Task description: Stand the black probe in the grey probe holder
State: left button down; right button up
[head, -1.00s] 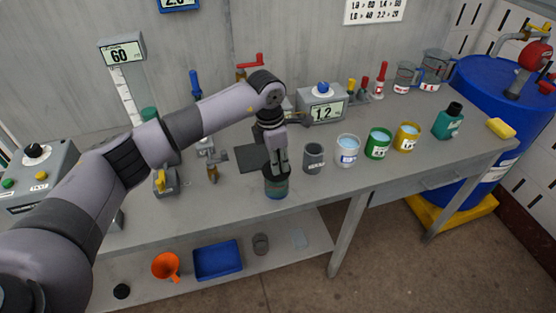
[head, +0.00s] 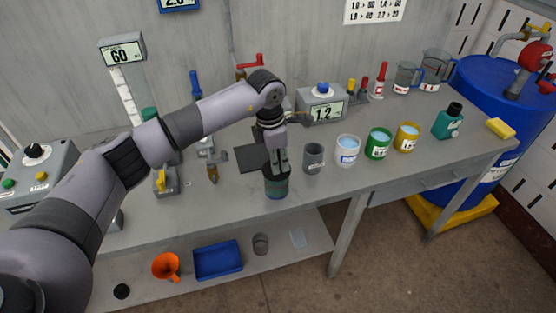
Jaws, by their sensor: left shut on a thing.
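My left gripper (head: 279,163) points down at the middle of the bench, right over a jar of dark teal liquid (head: 276,190). It is shut on a thin dark thing that looks like the black probe. The fingers hide most of it, and I cannot tell how deep its tip is in the jar. The grey probe holder (head: 314,158) looks to be the grey cup with a small label just right of the gripper. It stands upright and apart from the gripper. My right gripper is not in view.
White (head: 347,152), green (head: 379,144) and yellow (head: 407,138) labelled cups stand right of the grey cup. A meter reading 1.2 (head: 322,107) stands behind. A dark flat mat (head: 251,157) lies left of the gripper. The bench front (head: 350,178) is clear.

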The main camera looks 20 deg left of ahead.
pick_arm(q)
jog(key=shift+r+p, duration=1.15)
jog(key=shift+r, duration=1.3)
jog(key=shift+r, duration=0.15)
jog(key=shift+r+p, duration=1.1)
jog(key=shift+r, duration=1.15)
